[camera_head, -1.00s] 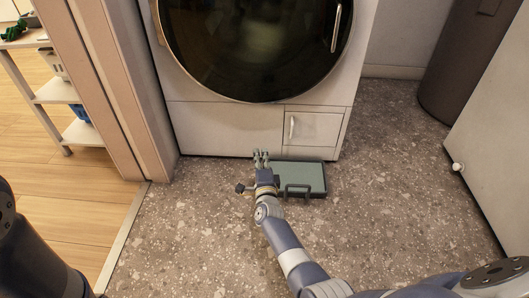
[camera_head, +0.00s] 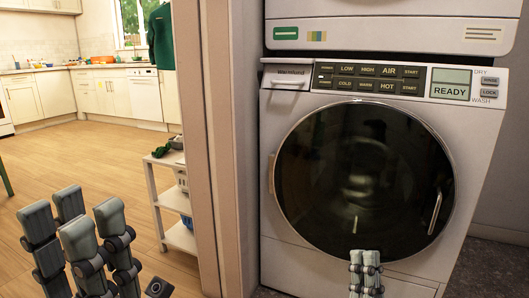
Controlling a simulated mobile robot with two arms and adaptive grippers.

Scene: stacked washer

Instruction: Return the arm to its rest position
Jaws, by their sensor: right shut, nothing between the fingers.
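My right gripper (camera_head: 364,258) shows at the bottom of the head view, in front of the washer's lower front, right of centre. Its fingers point up and lie close together, shut with nothing between them. Its arm is below the picture. My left gripper (camera_head: 77,222) is large in the lower left corner, its fingers pointing up and spread apart, with nothing seen between them. The washer (camera_head: 279,231) stands on the right with its round dark door (camera_head: 340,165) closed. How far my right gripper is from the washer is hard to tell.
A dryer unit (camera_head: 390,33) sits above the washer. A door frame (camera_head: 205,150) stands left of the washer. Beyond it are a white shelf (camera_head: 158,212), open wooden floor (camera_head: 100,160) and kitchen cabinets (camera_head: 57,95). Grey floor shows at the lower right.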

